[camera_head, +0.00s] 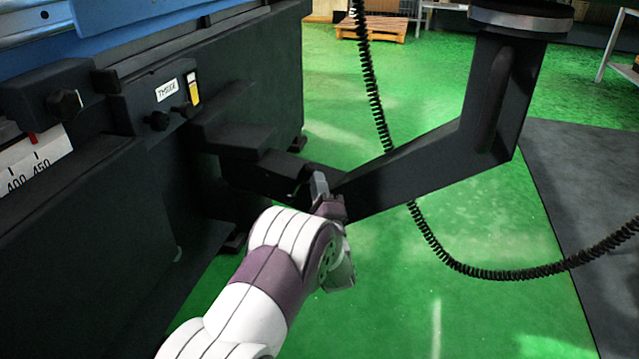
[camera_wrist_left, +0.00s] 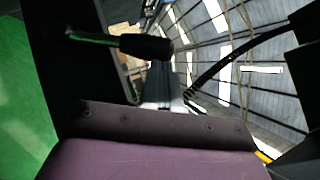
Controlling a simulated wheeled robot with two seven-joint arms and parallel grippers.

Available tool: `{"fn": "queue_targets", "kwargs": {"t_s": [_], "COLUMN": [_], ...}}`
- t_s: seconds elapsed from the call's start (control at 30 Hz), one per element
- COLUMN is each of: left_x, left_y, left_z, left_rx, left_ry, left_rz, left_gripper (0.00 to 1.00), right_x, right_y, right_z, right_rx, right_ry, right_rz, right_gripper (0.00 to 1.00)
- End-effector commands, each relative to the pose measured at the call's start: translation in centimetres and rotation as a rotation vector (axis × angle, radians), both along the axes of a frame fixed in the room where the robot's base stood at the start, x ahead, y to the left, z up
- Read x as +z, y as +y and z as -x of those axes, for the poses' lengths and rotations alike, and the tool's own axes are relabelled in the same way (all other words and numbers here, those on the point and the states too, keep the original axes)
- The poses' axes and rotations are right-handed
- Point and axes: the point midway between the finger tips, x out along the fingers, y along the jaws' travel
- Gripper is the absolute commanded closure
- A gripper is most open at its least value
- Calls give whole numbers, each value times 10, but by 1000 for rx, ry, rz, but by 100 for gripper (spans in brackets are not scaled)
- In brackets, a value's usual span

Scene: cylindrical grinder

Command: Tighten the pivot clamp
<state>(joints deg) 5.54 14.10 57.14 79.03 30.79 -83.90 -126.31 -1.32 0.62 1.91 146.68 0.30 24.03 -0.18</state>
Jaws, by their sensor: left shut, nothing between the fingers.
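The pivot joint (camera_head: 290,176) of the dark swing arm sits at the front of the machine in the head view. In the left wrist view a lever with a dark cylindrical grip (camera_wrist_left: 146,47) on a thin rod projects from a dark body at the left; it looks like the clamp lever. My left gripper (camera_head: 320,187) is at the pivot, partly hidden behind my wrist. In the wrist view the fingers (camera_wrist_left: 164,82) are shut and empty, just below the lever grip in the picture. Whether they touch the lever I cannot tell. My right gripper is not in view.
The dark swing arm (camera_head: 430,165) reaches right and up to a round-topped part (camera_head: 520,18). A coiled black cable (camera_head: 470,268) hangs beside and below it. The dark machine body (camera_head: 80,240) fills the left. Green floor (camera_head: 420,310) is open at lower right.

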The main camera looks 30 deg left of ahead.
Motion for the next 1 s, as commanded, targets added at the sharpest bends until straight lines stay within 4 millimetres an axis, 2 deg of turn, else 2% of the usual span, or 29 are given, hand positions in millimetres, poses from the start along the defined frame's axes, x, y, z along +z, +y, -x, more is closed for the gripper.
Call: {"fn": "queue_targets", "kwargs": {"t_s": [0.03,0.17,0.3,0.6,0.8,1.0], "left_x": [10,21,34,49,52,49], "left_y": [2,9,20,52,75,95], "left_z": [0,-1,-1,-2,-3,-5], "left_rx": [1,2,3,5,5,5], "left_ry": [0,5,10,27,35,44], "left_rz": [17,88,201,484,669,830], "left_gripper": [100,100,100,100,100,100], "right_x": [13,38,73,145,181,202], "right_y": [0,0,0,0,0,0], "right_z": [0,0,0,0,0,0], "right_rx": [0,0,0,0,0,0], "right_ry": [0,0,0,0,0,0], "right_rz": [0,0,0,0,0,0], "right_gripper": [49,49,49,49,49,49]}}
